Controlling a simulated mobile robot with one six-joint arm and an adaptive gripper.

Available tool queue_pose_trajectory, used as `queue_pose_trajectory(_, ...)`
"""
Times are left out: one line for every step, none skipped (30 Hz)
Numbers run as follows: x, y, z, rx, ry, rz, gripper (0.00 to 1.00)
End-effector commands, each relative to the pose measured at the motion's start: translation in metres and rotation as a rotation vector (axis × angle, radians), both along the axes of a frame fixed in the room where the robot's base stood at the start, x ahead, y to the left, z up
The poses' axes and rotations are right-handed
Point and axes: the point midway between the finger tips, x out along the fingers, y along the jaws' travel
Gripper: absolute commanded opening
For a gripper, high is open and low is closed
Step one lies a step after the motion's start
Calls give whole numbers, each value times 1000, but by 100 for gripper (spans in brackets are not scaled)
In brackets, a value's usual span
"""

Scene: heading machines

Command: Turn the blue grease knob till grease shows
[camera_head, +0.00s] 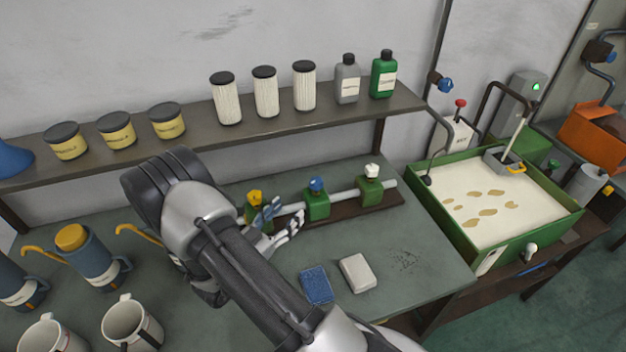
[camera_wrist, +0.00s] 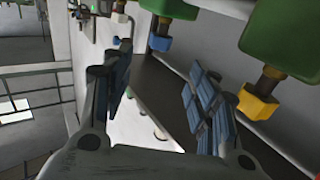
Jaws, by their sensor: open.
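The blue grease knob (camera_head: 316,184) sits on top of the middle green block (camera_head: 317,206) of a pipe on the bench. It also shows in the wrist view (camera_wrist: 159,43), beyond my fingertips near the top. My gripper (camera_head: 280,222) is open and empty, in front of the pipe, between the yellow knob (camera_head: 255,196) and the blue knob. In the wrist view its two blue-padded fingers (camera_wrist: 161,88) stand apart, with the yellow knob (camera_wrist: 257,106) outside the right finger. The gripper appears not to touch the blue knob. I see no grease at the knob.
A white knob (camera_head: 372,170) tops the right green block. A blue sponge (camera_head: 316,285) and a pale block (camera_head: 357,272) lie on the bench in front. A shelf (camera_head: 300,118) with filters and bottles runs behind. A green-rimmed tank (camera_head: 570,214) stands at right.

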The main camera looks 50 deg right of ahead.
Motion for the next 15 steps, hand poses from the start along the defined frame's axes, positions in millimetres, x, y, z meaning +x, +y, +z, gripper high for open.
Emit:
queue_pose_trajectory(0, -11, 0, 0, -1, -7, 54)
queue_pose_trajectory(1, -17, -1, 0, -2, -6, 54)
queue_pose_trajectory(2, -26, -1, 0, -2, -6, 54)
queue_pose_trajectory(2, -33, -1, 0, -2, -8, 54)
queue_pose_trajectory(4, -39, -1, 0, -2, -6, 54)
queue_pose_trajectory(5, -48, -1, 0, -2, -6, 54)
queue_pose_trajectory(6, -55, -1, 0, -2, -7, 54)
queue_pose_trajectory(7, -61, -1, 0, -3, -6, 54)
queue_pose_trajectory(8, -70, -1, 0, -3, -7, 54)
queue_pose_trajectory(9, -77, -1, 0, -3, -6, 54)
queue_pose_trajectory(10, -83, -1, 1, -2, -7, 54)
queue_pose_trajectory(11, -92, -1, 0, -2, -7, 54)
queue_pose_trajectory(12, -98, -1, -1, -2, -5, 54)
queue_pose_trajectory(13, -104, -1, -1, -3, -6, 54)
queue_pose_trajectory(14, -112, -1, -1, -3, -4, 54)
